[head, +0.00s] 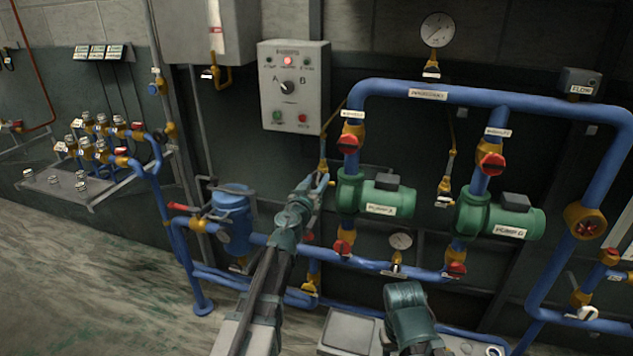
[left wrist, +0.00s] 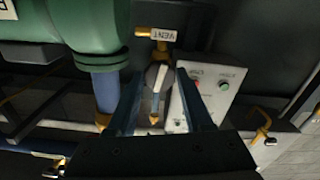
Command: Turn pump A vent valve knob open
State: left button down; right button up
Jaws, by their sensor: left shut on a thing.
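Pump A (head: 375,196) is the green pump left of a second green pump in the head view. My left gripper (head: 321,184) reaches in from below to the left side of pump A. In the left wrist view, the vent valve knob (left wrist: 157,76) is grey and sits between the two fingers of my left gripper (left wrist: 158,92), just beside a white VENT label (left wrist: 163,36). The fingers are shut on the knob. In the head view, the gripper hides the knob.
The second green pump (head: 499,216) stands to the right. Blue pipes with red valve handles (head: 349,144) surround the pumps. A grey control box (head: 294,88) hangs on the wall above the gripper. A blue canister (head: 232,212) stands left of my arm.

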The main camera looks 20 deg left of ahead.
pick_arm(q)
jog(key=shift+n, duration=0.6)
jog(key=shift+c, duration=2.1)
grip_release()
jog(key=shift+s, duration=0.1)
jog(key=s, duration=0.6)
jog(key=shift+s+a, duration=0.15)
jog(key=shift+s, duration=0.25)
